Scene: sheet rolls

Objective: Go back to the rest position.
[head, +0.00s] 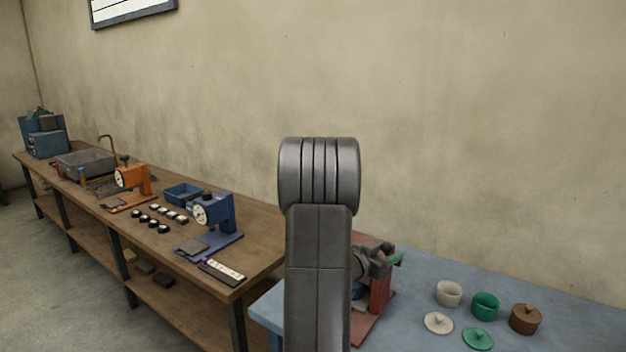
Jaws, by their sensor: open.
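My own arm rises in the middle of the head view, a dark grey link topped by a ribbed rounded joint. It stands upright in front of the wall and the blue table. My gripper is not visible in this view. Behind the arm's right side stands a red machine (381,291) with grey metal parts and a green piece at its upper right. The arm hides the machine's left part.
A blue table (585,318) holds a white pot (449,292), a green pot (485,304), a lidded brown pot (525,319) and two loose lids. A wooden bench (262,246) at left carries a blue press (213,214), an orange press (131,181) and a sink (86,163).

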